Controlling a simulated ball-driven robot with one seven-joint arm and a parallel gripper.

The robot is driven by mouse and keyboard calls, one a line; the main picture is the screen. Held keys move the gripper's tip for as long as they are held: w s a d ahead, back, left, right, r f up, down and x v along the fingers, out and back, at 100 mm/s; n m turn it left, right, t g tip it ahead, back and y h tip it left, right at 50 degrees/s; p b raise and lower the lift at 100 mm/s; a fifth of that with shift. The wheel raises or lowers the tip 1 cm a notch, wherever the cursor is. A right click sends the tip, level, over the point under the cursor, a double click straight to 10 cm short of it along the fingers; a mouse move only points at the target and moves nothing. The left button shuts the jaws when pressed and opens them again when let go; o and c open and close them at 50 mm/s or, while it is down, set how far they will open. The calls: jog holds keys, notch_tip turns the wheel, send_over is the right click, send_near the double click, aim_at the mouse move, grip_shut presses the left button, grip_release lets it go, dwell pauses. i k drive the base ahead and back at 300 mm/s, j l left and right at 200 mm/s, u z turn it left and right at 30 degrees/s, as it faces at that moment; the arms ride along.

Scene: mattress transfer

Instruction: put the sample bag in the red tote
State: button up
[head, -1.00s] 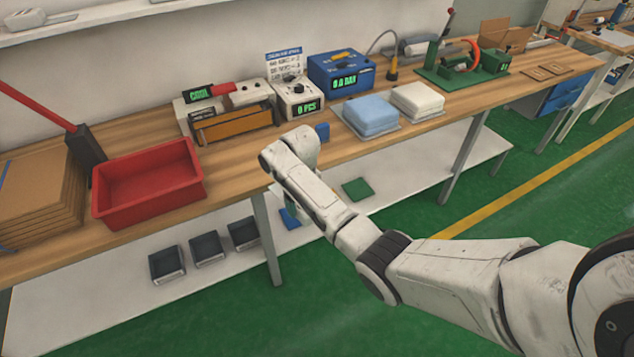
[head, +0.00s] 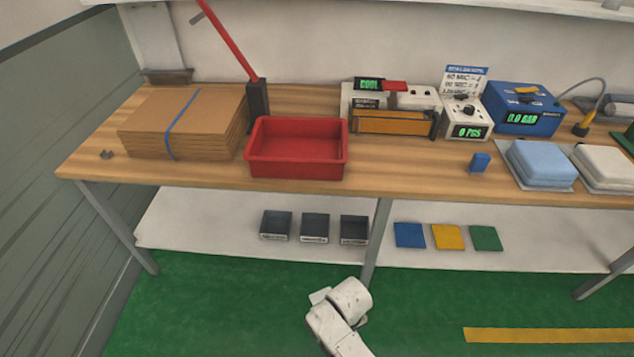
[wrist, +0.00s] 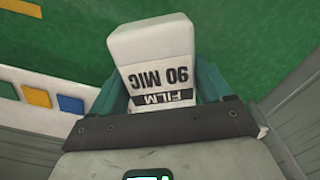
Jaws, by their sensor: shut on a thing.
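In the wrist view, my gripper (wrist: 160,88) is shut on a white block-shaped item (wrist: 152,45) printed "FILM 90 MIC", held between its teal fingers. I cannot tell from its look whether this is the sample bag. Green floor shows behind it. The red tote (head: 297,170) stands on the wooden bench near its front edge in the head view, open at the top, and looks empty. In the head view my arm's end is low, in front of and below the bench; my fingers are hidden there.
Strapped cardboard (head: 185,125) lies left of the tote, with a red-handled tool (head: 257,98) behind. A sealer (head: 392,122) and small blue block (head: 480,162) are to the right, then a blue pack (head: 542,160) and white pack (head: 604,163). Dark trays (head: 314,226) sit on the lower shelf.

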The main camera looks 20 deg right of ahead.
aim_at(300, 149)
jog(key=i+j+z, duration=0.1)
jog(key=j, duration=0.25)
jog(key=i+j+z, duration=0.15)
jog(key=j, duration=0.25)
jog(key=i+j+z, duration=0.1)
jog(key=j, duration=0.25)
jog(key=i+j+z, duration=0.1)
jog(key=j, duration=0.3)
jog(key=i+j+z, duration=0.1)
jog(key=j, duration=0.3)
